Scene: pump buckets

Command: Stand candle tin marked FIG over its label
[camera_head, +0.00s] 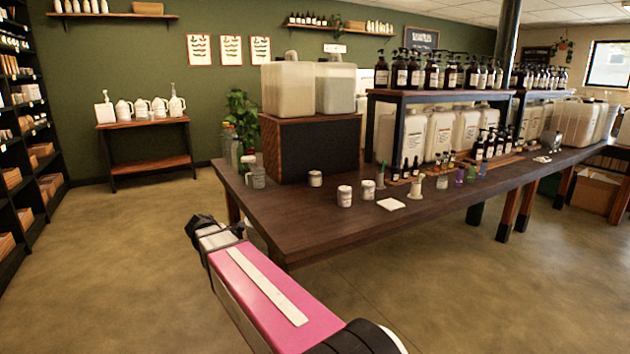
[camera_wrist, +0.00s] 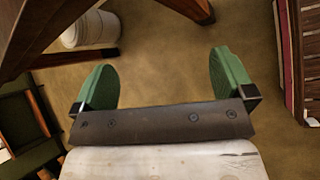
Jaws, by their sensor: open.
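A dark block (camera_head: 318,148) bears two big white jugs at the table's back left. A black-legged riser (camera_head: 440,96) with brown pump bottles stands over more jugs. Small bottles crowd the table's middle. A white bucket (camera_wrist: 90,30) stands under the table. Floor left of the table is clear.

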